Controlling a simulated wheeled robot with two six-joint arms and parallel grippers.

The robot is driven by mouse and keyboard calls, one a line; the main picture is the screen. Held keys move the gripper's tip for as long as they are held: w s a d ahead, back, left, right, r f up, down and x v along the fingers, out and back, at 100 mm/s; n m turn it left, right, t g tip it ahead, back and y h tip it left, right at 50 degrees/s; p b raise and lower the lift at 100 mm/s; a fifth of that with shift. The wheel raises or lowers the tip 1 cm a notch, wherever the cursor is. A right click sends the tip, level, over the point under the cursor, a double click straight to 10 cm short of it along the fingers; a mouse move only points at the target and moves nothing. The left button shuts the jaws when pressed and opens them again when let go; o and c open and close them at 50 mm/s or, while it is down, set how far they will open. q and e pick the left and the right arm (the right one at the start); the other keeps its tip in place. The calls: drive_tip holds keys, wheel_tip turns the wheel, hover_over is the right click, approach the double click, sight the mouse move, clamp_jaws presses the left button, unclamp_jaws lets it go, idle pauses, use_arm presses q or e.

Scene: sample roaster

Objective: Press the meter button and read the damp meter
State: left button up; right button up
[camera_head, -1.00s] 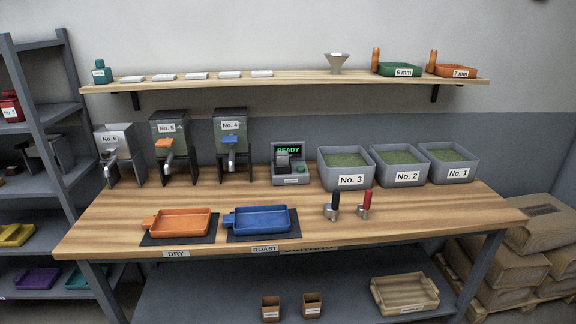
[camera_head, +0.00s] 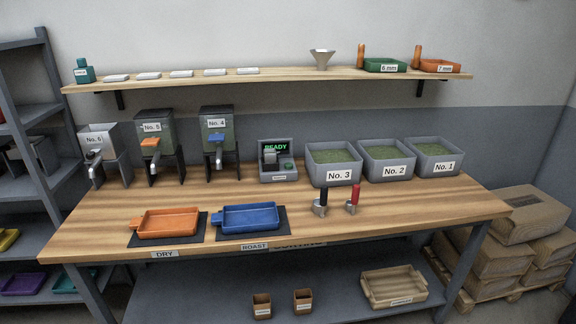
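The damp meter (camera_head: 278,163) is a small grey box with a dark screen at the back middle of the wooden table. Its screen (camera_head: 275,148) shows "READY" in green letters. A small green button (camera_head: 288,166) shows on the front right of the meter. The meter stands between the No. 4 dispenser (camera_head: 218,140) and the No. 3 bin (camera_head: 334,177). Neither of my grippers shows in this view.
An orange tray (camera_head: 166,223) and a blue tray (camera_head: 250,217) lie on dark mats at the front left of the table (camera_head: 400,210). Two scoops with a black handle (camera_head: 323,195) and a red handle (camera_head: 355,193) stand right of centre. Sacks (camera_head: 525,215) lie on a pallet at the right.

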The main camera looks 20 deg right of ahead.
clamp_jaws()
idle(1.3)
